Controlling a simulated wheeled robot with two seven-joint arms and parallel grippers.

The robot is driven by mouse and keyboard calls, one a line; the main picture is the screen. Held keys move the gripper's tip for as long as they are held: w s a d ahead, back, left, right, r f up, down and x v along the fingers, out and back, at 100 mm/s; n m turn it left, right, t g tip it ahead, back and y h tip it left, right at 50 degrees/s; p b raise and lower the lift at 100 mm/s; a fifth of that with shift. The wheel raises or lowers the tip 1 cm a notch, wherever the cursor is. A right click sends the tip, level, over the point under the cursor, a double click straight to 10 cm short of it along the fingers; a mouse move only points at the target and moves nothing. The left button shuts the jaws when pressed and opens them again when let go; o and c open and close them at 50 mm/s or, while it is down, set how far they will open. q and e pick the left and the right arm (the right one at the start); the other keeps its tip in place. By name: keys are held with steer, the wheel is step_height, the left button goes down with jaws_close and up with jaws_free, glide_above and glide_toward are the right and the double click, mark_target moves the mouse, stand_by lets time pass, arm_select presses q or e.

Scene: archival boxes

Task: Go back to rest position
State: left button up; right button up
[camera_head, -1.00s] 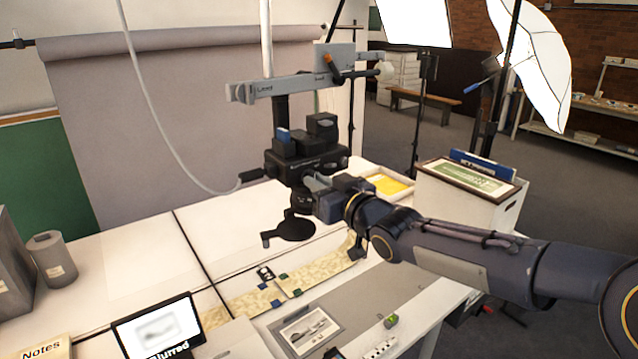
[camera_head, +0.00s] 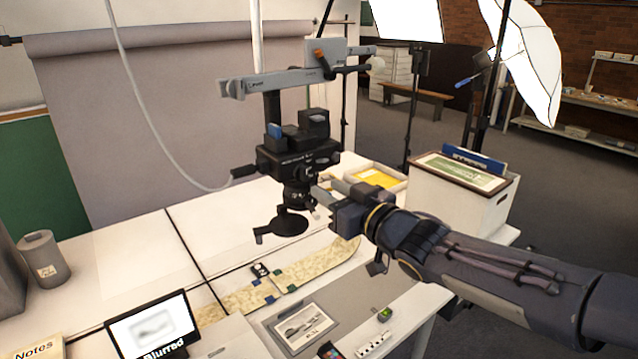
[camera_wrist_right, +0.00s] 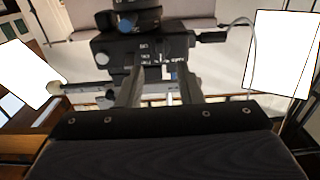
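My right gripper (camera_head: 324,194) is just right of the lens of the black copy-stand camera (camera_head: 298,160) in the head view. Its arm comes in from the right. In the right wrist view my right gripper (camera_wrist_right: 159,76) has its two fingers apart, with nothing held between them. The camera body (camera_wrist_right: 140,48) is beyond the fingertips there. I cannot tell whether a finger touches it. My left gripper is in neither view.
Below is a white table (camera_head: 135,255) with a patterned strip (camera_head: 310,268), a photo print (camera_head: 303,327) and a tablet (camera_head: 150,328). A white archival box (camera_head: 455,205) stands right, beyond my forearm. A grey cylinder (camera_head: 43,258) stands left. The rail (camera_head: 290,80) is above the camera.

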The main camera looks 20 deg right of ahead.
steer(key=shift+s+d, duration=0.2)
steer(key=shift+s, duration=0.4)
steer(key=s+d+f+m+g+h, duration=0.3)
steer(key=s+f, duration=0.3)
steer(key=s, duration=0.1)
steer(key=s+d+f+m+g+h, duration=0.3)
steer(key=s+f, duration=0.2)
steer(key=s, duration=0.1)
steer(key=s+a+f+g+y, duration=0.1)
steer(key=s+a+f+g, duration=0.1)
steer(key=s+f, duration=0.2)
steer(key=s+a+f+g+y, duration=0.2)
steer(key=s+a+f+g, duration=0.1)
steer(key=s, duration=0.7)
steer(key=shift+s+a+f+y, duration=0.3)
steer(key=shift+a+f, duration=0.05)
steer(key=shift+f, duration=0.45)
